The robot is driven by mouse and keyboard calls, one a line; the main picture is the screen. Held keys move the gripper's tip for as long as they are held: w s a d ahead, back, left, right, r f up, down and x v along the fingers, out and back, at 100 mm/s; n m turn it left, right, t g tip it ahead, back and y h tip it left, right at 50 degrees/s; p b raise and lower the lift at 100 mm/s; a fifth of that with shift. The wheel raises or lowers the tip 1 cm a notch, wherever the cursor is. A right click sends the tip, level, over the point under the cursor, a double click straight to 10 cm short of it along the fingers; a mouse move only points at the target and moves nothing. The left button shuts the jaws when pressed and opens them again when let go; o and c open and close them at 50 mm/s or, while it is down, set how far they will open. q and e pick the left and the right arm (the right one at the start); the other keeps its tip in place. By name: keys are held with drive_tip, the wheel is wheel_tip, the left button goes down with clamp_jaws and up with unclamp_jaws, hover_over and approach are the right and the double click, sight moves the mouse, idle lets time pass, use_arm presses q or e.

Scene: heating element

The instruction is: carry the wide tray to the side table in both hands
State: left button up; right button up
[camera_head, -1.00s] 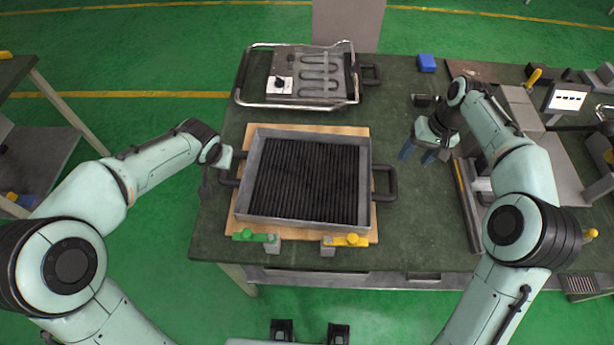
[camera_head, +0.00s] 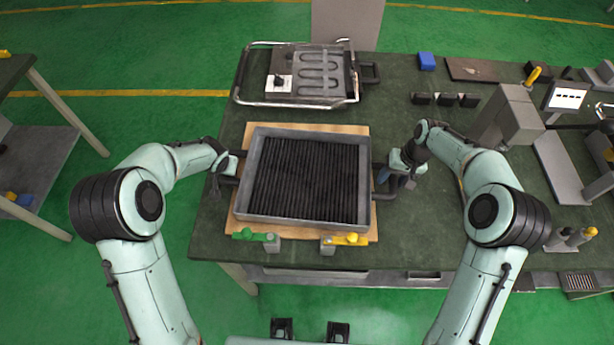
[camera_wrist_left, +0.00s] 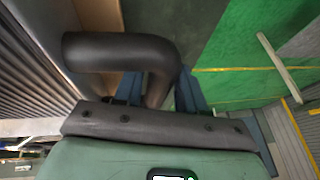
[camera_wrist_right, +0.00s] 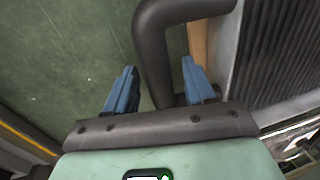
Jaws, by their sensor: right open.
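The wide tray (camera_head: 368,190) is a grey rectangular pan with dark ribs inside and a dark handle on each side. It lies on a wooden board (camera_head: 300,238) on the green workbench. My left gripper (camera_head: 217,185) is at the left handle; in the left wrist view its blue fingers (camera_wrist_left: 160,92) lie either side of the dark handle (camera_wrist_left: 115,52), and whether they press on it is unclear. My right gripper (camera_head: 383,178) is open at the right handle (camera_head: 390,194); in the right wrist view its fingers (camera_wrist_right: 160,88) straddle the handle (camera_wrist_right: 152,45).
A wire-framed heating unit (camera_head: 300,75) stands behind the tray. Green (camera_head: 245,235) and yellow (camera_head: 345,240) clamp-like pieces sit at the board's front edge. A blue block (camera_head: 426,62) and several tools lie to the right. Another table (camera_head: 18,68) stands at far left across green floor.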

use_arm(q)
drive_tip(key=c, duration=0.5)
use_arm(e)
drive_tip(key=c, duration=0.5)
use_arm(q)
clamp_jaws()
use_arm(e)
clamp_jaws()
